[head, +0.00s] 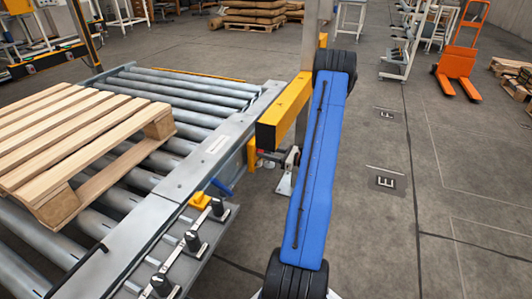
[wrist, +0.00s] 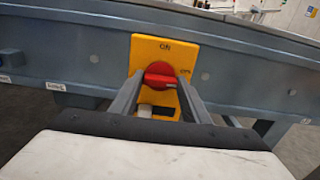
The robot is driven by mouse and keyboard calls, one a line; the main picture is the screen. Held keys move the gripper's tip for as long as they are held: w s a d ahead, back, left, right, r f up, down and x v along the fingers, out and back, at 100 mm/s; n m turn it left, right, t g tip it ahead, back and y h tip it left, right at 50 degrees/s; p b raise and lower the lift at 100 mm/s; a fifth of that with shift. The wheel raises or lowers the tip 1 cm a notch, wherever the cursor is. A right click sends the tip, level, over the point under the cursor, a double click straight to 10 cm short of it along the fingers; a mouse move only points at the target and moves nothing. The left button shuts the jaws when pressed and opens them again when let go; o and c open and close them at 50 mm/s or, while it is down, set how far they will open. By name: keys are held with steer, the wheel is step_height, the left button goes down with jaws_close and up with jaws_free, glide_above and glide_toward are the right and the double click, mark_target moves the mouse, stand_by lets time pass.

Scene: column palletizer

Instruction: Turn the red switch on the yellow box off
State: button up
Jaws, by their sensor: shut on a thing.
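The yellow box (wrist: 157,49) is fixed to the side of the grey conveyor frame, near the middle of the wrist view. The fingers partly cover the box, and I cannot tell clearly which way the knob points. In the head view my arm hides most of this spot.
The roller conveyor (head: 214,145) runs along the left and bears a wooden pallet (head: 75,135). Black-knobbed handles (head: 192,240) stand along its near edge. A yellow beam (head: 285,110) is close to my arm. The floor at the right is free, with an orange pallet truck (head: 458,62) farther back.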

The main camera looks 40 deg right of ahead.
steer(key=shift+m, duration=0.3)
steer(key=o, duration=1)
steer(key=shift+o, duration=0.2)
steer(key=shift+s, duration=0.1)
steer(key=v, duration=1.7)
steer(key=shift+s+d+f, duration=0.1)
steer(key=shift+s+d, duration=0.1)
